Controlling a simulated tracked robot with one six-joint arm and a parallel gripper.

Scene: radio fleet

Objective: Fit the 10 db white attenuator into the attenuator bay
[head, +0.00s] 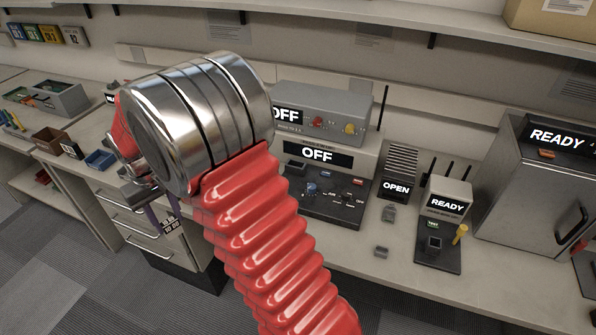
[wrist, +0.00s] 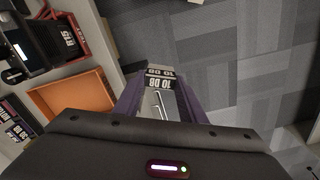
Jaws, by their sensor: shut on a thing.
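My gripper (wrist: 158,100) is shut on a block labelled 10 DB, the attenuator (wrist: 163,85), which sits between its purple fingers in the wrist view. The block shows dark label faces with white lettering and a pale grey face. In the head view my gripper (head: 162,215) hangs in front of the bench drawers, partly behind my arm, and the attenuator's label (head: 173,228) shows small at its tip. A grey finned unit reading OPEN (head: 398,175) stands on the bench to the right; I cannot tell if it is the attenuator bay.
A control panel reading OFF (head: 320,156) stands behind my arm. A tester reading READY (head: 447,204) and a steel cabinet (head: 530,185) stand at right. An orange tray (wrist: 72,98) is left in the wrist view.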

